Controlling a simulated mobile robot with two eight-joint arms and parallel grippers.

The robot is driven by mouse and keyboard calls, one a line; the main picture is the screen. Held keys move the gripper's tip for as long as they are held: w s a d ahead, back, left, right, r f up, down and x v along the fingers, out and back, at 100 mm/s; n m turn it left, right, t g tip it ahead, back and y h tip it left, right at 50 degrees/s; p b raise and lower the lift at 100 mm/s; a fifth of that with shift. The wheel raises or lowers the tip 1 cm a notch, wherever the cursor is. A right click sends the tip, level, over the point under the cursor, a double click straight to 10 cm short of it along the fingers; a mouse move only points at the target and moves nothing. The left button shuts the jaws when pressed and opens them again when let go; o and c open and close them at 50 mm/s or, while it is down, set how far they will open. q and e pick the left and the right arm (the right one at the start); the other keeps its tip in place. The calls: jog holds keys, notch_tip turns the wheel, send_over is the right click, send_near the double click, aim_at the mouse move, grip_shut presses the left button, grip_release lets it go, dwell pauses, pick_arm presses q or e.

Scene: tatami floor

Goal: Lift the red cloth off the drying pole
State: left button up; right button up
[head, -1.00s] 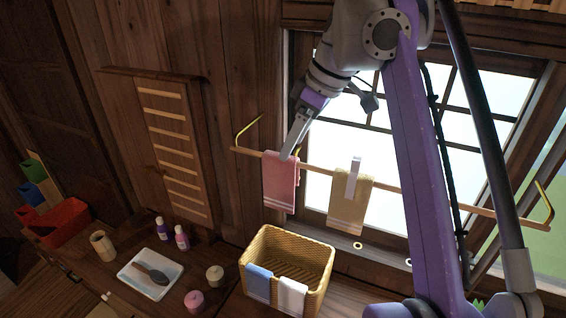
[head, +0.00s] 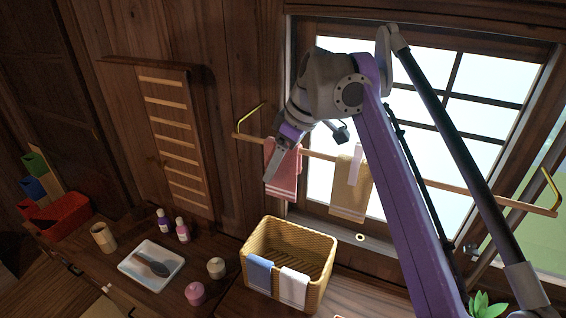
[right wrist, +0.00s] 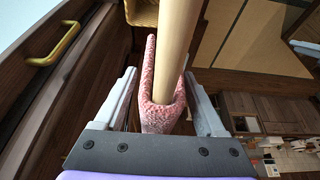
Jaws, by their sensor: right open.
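The red cloth (head: 286,180), pinkish red with pale stripes near its lower edge, hangs folded over the drying pole (head: 400,183) near the pole's left end. In the right wrist view the cloth (right wrist: 162,115) drapes over the pole (right wrist: 175,45), between the two fingers. My right gripper (right wrist: 160,76) is open, with one finger on each side of the cloth and a visible gap on both sides. In the head view the right gripper (head: 277,178) covers part of the cloth's upper left. My left gripper is not in view.
A tan cloth (head: 350,198) with a pale clip (head: 355,165) hangs on the pole, right of the red cloth. Below stands a wicker basket (head: 255,240) with blue and white cloths over its rim. A tray (head: 137,270), bottles and jars stand left of it. The window is behind the pole.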

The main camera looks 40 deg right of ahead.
jog(key=shift+w, duration=0.1)
grip_shut()
dwell(0.4)
